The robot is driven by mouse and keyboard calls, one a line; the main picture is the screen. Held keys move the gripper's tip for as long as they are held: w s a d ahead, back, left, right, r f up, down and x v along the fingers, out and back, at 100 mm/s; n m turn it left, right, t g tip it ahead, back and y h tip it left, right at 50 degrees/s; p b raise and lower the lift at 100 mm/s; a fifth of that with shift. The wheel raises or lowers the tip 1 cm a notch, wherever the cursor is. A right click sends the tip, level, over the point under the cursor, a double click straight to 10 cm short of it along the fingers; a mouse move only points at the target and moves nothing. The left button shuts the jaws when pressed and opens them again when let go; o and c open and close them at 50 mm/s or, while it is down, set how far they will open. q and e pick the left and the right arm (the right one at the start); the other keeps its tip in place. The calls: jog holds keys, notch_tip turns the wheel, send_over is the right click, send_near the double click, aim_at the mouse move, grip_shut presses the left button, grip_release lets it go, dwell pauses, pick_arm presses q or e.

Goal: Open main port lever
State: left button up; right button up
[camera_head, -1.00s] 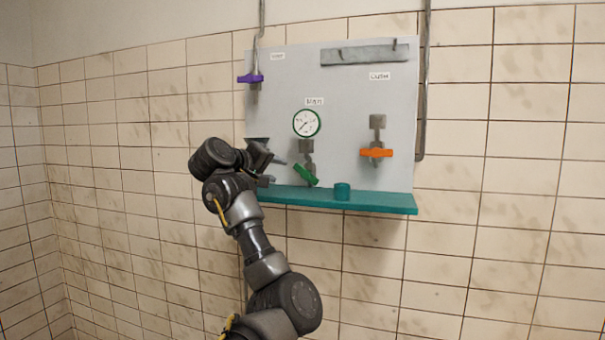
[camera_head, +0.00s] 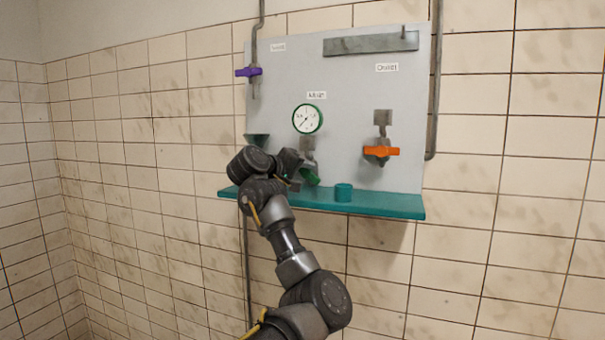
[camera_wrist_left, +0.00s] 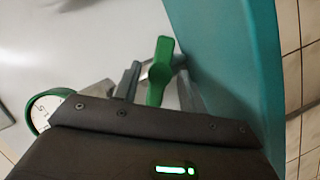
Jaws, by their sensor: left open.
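The green lever (camera_head: 312,179) sits below the round gauge on the grey wall panel, tilted down to the right and partly hidden by my gripper. In the left wrist view, the green lever (camera_wrist_left: 160,70) stands between the two fingers. My left gripper (camera_head: 297,179) is open at the lever, one finger on each side of it. I cannot tell whether either finger touches it. The label above the gauge is too blurred to read. My right gripper is out of view.
A purple lever (camera_head: 248,72) is at upper left and an orange lever (camera_head: 381,151) at right. The gauge (camera_head: 307,118) is above the green lever. A pipe (camera_head: 436,90) runs down the right side.

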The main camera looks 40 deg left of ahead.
pick_arm(q)
jog(key=c, duration=0.4)
grip_shut()
jog(key=shift+a, duration=0.2)
jog(key=shift+d, duration=0.3)
jog(key=shift+a+f+m+b, duration=0.15)
jog(key=shift+m+b, duration=0.25)
jog(key=shift+m+g+y+b, duration=0.6)
jog(key=shift+m+b, duration=0.25)
jog(key=shift+m, duration=0.25)
jog(key=m+y, duration=0.1)
jog(key=m+g+b, duration=0.1)
jog(key=shift+w+d+m+y, duration=0.15)
jog(key=shift+d+m+y, duration=0.1)
jog(key=shift+m+y, duration=0.15)
jog(key=shift+d+m+y+b, duration=0.1)
jog(key=shift+m+y+b, duration=0.2)
jog(key=shift+m+y, duration=0.35)
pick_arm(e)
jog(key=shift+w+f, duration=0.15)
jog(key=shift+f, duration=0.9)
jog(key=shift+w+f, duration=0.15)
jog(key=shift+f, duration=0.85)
pick_arm(q)
jog(key=shift+m+g, duration=0.3)
jog(key=shift+m, duration=0.05)
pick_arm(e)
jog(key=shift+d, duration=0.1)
